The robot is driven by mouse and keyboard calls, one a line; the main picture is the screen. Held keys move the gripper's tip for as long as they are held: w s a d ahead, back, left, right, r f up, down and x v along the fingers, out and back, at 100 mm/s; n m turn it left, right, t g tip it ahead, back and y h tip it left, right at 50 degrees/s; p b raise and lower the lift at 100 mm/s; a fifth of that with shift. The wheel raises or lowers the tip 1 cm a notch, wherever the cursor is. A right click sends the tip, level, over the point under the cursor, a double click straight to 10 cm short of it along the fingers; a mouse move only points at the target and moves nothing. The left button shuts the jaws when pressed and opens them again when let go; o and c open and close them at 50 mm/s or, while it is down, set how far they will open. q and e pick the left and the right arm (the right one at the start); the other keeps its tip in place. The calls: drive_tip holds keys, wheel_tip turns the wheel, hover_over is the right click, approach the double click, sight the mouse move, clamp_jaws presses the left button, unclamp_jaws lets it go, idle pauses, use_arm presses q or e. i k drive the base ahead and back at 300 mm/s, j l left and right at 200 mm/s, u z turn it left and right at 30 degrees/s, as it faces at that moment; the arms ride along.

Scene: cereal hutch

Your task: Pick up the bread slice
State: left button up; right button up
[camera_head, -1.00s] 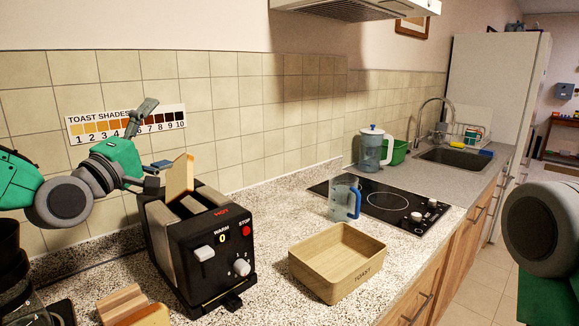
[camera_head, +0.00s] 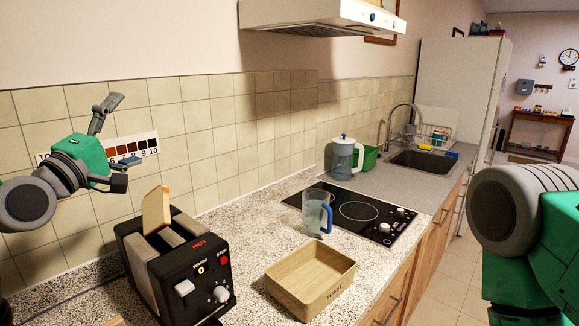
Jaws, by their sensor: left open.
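A bread slice (camera_head: 157,209) with a tan crust stands upright, partly sunk in a slot of the black toaster (camera_head: 190,262). Its lower part is hidden inside the toaster. My left gripper (camera_head: 127,132) is open and empty, above and to the left of the slice, in front of the tiled wall. Its two fingers are spread wide apart and it does not touch the slice. Of my right arm, only grey and green links show at the right edge; its gripper is out of view.
A wooden box (camera_head: 310,284) stands on the speckled counter right of the toaster. Beyond it are a blue-handled jug (camera_head: 317,214), the black cooktop (camera_head: 357,211) and a pitcher (camera_head: 344,158). A toast shade chart (camera_head: 138,145) is partly covered by my left gripper.

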sight(157, 215)
drive_tip(key=k+l, duration=0.65)
drive_tip(key=k, duration=0.25)
